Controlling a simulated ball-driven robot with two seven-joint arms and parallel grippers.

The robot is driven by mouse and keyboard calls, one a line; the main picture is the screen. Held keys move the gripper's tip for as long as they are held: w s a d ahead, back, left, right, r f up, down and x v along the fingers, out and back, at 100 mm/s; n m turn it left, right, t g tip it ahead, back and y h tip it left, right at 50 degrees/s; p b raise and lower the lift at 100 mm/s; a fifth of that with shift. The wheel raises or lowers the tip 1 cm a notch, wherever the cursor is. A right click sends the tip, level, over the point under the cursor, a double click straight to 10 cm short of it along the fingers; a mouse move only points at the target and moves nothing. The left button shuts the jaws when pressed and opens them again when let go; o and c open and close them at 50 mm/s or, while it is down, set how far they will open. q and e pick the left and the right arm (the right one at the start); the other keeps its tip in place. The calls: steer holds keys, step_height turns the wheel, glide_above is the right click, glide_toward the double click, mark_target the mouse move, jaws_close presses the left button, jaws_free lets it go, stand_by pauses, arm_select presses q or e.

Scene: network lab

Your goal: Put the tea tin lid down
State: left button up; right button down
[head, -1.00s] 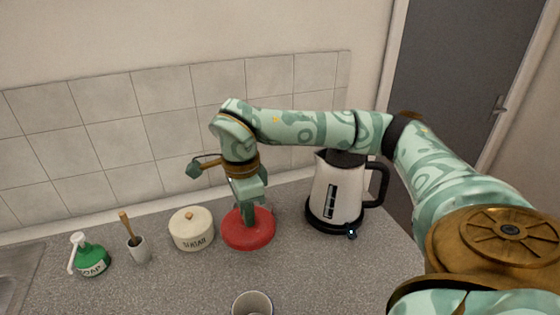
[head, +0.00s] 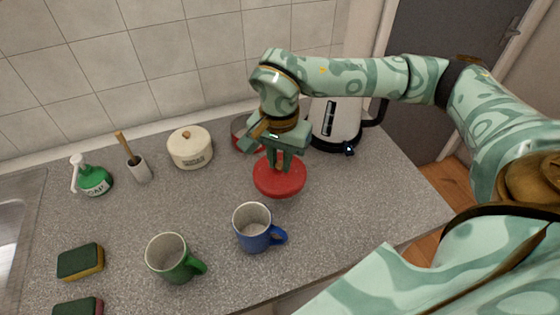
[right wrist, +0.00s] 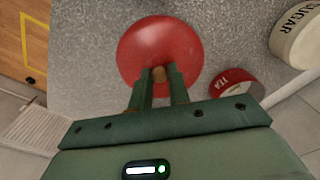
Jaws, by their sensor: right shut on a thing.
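The tea tin lid (head: 279,179) is a round red disc with a small wooden knob, which shows in the right wrist view (right wrist: 160,42). My right gripper (head: 280,161) is above the lid, pointing down, its fingers (right wrist: 160,76) shut on the knob. My left gripper is not in view.
A blue mug (head: 252,228) and a green mug (head: 172,258) stand in front. The kettle (head: 335,122) is behind right, the sugar pot (head: 190,148) behind left. Soap (head: 95,180), a brush cup (head: 140,170) and sponges (head: 80,261) are left. Counter (head: 365,205) right of the lid is clear.

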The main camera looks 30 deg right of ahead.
steer(key=w+d+f, duration=0.1)
steer(key=w+f, duration=0.1)
steer(key=w+d+f+b, duration=0.1)
steer(key=w+f, duration=0.1)
steer(key=w+d+f, duration=0.2)
steer(key=w+f, duration=0.1)
steer(key=shift+f+b, duration=0.1)
steer(key=shift+b, duration=0.25)
steer(key=shift+w+d+f+b, duration=0.15)
steer(key=shift+f+b, duration=0.2)
steer(key=shift+f, duration=1.35)
steer(key=shift+f, duration=0.1)
steer(key=c, duration=1.3)
jaws_free()
step_height(320, 180, up, 12)
steer(key=shift+r+p, duration=0.1)
steer(key=shift+p, duration=1.05)
